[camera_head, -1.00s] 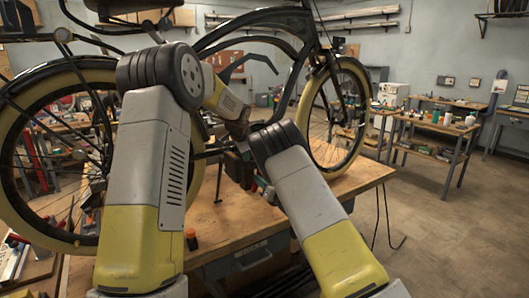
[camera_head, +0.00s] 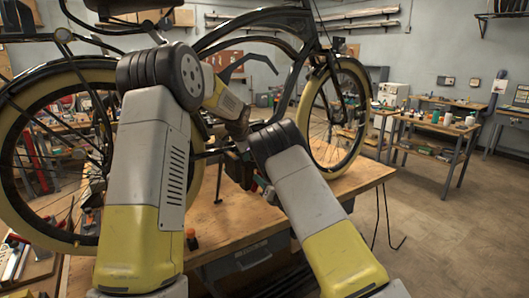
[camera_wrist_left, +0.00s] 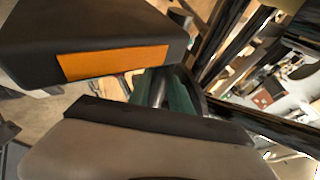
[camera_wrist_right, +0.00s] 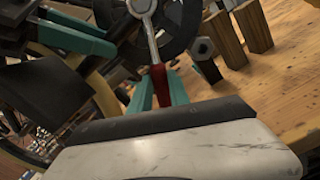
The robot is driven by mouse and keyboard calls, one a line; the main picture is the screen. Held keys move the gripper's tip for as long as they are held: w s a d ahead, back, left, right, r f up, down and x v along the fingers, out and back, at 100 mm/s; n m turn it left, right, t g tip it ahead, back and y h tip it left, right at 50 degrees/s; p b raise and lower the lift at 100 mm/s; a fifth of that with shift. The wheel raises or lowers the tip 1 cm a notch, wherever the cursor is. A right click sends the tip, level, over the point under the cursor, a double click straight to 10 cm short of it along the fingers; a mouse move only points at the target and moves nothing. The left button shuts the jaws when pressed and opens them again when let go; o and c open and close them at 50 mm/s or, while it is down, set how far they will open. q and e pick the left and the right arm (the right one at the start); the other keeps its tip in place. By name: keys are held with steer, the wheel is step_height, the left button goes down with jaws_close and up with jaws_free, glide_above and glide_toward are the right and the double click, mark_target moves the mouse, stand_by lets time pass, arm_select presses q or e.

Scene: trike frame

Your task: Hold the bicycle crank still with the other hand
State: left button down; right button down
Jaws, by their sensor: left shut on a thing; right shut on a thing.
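The black bicycle (camera_head: 294,85) with cream tyres stands over a wooden workbench; its crank area is mostly hidden behind my arms in the head view. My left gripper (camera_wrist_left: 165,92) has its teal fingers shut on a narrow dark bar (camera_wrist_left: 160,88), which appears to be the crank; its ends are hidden. My right gripper (camera_wrist_right: 158,90) is lower, with teal fingers shut on the red handle of a wrench (camera_wrist_right: 152,42). The wrench's shiny ring end lies against dark round parts of the bicycle. Whether it sits on a bolt cannot be told.
The workbench (camera_head: 336,189) has free surface at the right of the grippers. Wooden blocks (camera_wrist_right: 252,26) and a dark hex-ended piece (camera_wrist_right: 204,47) stand close to the right gripper. Side tables stand far right.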

arm_select(q)
steer(key=shift+r, duration=0.1)
arm_select(e)
steer(key=shift+s+d, duration=0.3)
steer(key=shift+s, duration=0.1)
stand_by(0.4)
steer(key=v, duration=0.6)
steer(key=shift+r, duration=0.2)
stand_by(0.7)
steer(key=shift+d, duration=0.1)
arm_select(q)
steer(key=c, duration=1.1)
jaws_free()
